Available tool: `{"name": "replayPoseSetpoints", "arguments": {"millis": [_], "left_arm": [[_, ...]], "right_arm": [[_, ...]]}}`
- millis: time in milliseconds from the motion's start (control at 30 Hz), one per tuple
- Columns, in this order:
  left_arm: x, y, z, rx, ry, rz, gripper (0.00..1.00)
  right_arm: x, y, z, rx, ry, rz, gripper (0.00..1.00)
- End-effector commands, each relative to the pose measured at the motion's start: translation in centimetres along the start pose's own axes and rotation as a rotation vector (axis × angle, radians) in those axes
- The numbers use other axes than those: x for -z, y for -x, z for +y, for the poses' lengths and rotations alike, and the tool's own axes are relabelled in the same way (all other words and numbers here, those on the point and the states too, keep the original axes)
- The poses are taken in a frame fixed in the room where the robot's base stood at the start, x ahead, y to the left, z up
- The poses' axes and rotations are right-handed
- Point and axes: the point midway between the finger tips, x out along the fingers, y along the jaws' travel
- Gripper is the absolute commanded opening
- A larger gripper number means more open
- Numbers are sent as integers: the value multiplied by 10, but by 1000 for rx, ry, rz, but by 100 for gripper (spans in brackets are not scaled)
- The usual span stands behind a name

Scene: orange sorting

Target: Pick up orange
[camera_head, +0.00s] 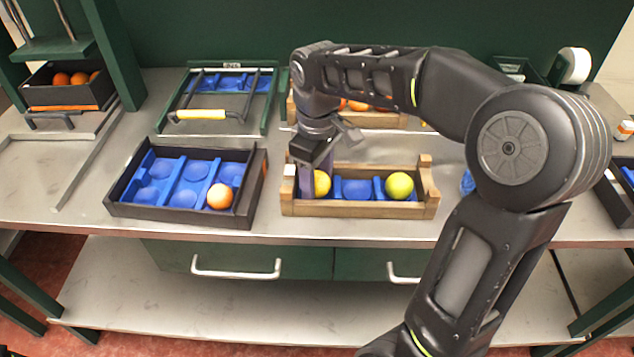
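My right gripper (308,178) points down at the left end of a wooden crate (360,209) with a blue insert. A yellow-green fruit (321,183) sits in the crate right beside its fingers and is partly hidden by them. I cannot tell whether the fingers hold it. Another yellow-green fruit (400,186) sits at the crate's right end. An orange (220,196) rests in the front right cup of a black tray (185,215) with a blue insert, to the left of the crate. My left gripper is not in view.
A black bin (68,95) with several oranges stands at the back left. A green frame with a yellow handle (200,114) is behind the black tray. Another wooden crate with oranges (357,105) is partly hidden behind my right arm. Free table shows at the far left.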

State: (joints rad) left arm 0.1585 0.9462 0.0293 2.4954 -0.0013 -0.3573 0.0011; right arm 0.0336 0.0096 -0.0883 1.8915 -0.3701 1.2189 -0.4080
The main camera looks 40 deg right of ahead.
Motion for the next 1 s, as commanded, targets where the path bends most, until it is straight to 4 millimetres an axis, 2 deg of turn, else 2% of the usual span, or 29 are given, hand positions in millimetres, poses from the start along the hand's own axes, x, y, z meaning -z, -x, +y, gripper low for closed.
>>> {"name": "replayPoseSetpoints", "arguments": {"millis": [33,333,667,867,967,1000], "left_arm": [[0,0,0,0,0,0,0],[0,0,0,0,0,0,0],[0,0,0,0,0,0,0],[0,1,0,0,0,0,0],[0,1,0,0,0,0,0],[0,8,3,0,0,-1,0]], "right_arm": [[0,0,0,0,0,0,32],[0,0,0,0,0,0,8],[0,6,0,-1,0,1,7],[1,34,0,-2,1,4,7],[1,54,0,-2,0,5,7],[1,67,0,-2,0,4,7]]}}
